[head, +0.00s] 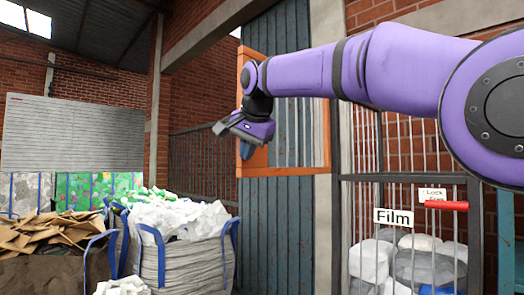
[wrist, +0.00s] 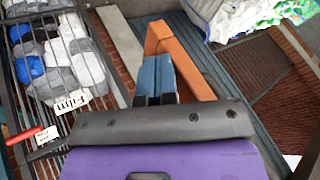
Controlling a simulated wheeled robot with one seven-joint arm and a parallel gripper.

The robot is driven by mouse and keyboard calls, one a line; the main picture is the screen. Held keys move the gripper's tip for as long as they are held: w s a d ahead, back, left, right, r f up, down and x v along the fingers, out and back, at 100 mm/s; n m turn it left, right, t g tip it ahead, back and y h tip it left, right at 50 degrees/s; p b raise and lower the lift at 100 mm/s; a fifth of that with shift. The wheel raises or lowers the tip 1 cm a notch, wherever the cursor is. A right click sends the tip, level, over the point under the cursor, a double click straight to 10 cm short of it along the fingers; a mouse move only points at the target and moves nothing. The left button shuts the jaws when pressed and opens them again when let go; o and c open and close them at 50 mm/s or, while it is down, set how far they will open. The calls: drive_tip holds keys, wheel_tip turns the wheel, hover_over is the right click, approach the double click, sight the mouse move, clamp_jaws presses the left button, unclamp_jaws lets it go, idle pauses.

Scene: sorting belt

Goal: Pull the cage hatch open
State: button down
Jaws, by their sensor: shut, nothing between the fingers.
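The cage hatch (head: 400,178) is a grey barred panel at the right of the head view, with a white "Film" sign (head: 393,217) on it. A red handle (head: 446,206) sits at its upper right, below a small "Lock" sign (head: 432,194). The hatch looks closed. In the wrist view the bars and the red handle (wrist: 25,134) are at the left. My gripper (head: 246,151) is shut and empty, well left of the hatch and apart from the handle. Its blue fingertips (wrist: 157,72) show near the middle of the wrist view.
White and grey bales (head: 370,260) lie behind the bars. An orange frame (head: 285,171) on the blue wall is close behind my gripper. A large bag of white material (head: 182,262) and a heap of cardboard (head: 38,232) stand at the left.

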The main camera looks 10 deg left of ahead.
sight(238, 154)
drive_tip(key=shift+w+a+m+h, duration=0.25)
drive_tip(key=shift+w+a+m, duration=0.2)
drive_tip(key=shift+a, duration=0.25)
drive_tip(key=shift+w+a+m+h, duration=0.25)
drive_tip(key=shift+w+a+m, duration=0.15)
drive_tip(key=shift+a, duration=0.3)
drive_tip(key=shift+d, duration=0.1)
